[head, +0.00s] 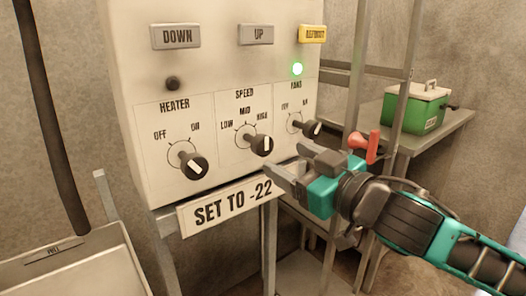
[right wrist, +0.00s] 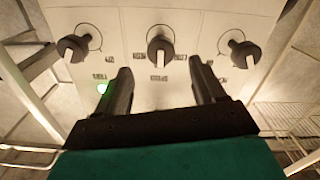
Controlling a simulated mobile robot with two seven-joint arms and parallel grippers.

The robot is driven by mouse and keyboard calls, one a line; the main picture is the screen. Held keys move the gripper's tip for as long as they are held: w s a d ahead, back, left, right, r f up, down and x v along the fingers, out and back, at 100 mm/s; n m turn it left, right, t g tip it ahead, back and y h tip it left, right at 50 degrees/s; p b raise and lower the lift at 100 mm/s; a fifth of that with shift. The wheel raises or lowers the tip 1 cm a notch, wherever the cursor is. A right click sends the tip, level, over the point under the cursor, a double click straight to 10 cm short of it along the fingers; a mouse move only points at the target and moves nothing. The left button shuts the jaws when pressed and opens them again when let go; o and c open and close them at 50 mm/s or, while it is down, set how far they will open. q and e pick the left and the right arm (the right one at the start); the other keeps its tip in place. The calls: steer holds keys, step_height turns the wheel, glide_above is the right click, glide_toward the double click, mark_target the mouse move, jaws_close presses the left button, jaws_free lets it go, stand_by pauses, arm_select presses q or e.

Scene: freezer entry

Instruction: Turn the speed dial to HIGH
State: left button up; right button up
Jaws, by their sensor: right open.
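The speed dial (head: 261,145) is the middle black knob on the pale control panel (head: 215,70), under the word SPEED, with LOW, MID and HIGH around it. It has a white mark on its face; I cannot tell surely which label it points to. My right gripper (head: 287,163) is open and empty, just in front of and below this dial, apart from it. In the right wrist view the panel appears upside down, and the speed dial (right wrist: 160,48) lies ahead, between the directions of the two open fingers (right wrist: 160,68). My left gripper is out of view.
The heater dial (head: 188,160) and fans dial (head: 305,126) flank the speed dial closely. A green light (head: 297,69) glows above the fans. A SET TO -22 sign (head: 232,206) hangs below. Metal posts stand right of the panel; a green cooler (head: 415,108) sits on a shelf behind.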

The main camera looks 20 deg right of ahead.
mark_target(266, 148)
steer(key=x, duration=0.8)
steer(key=shift+w+a, duration=0.1)
steer(key=c, duration=1.1)
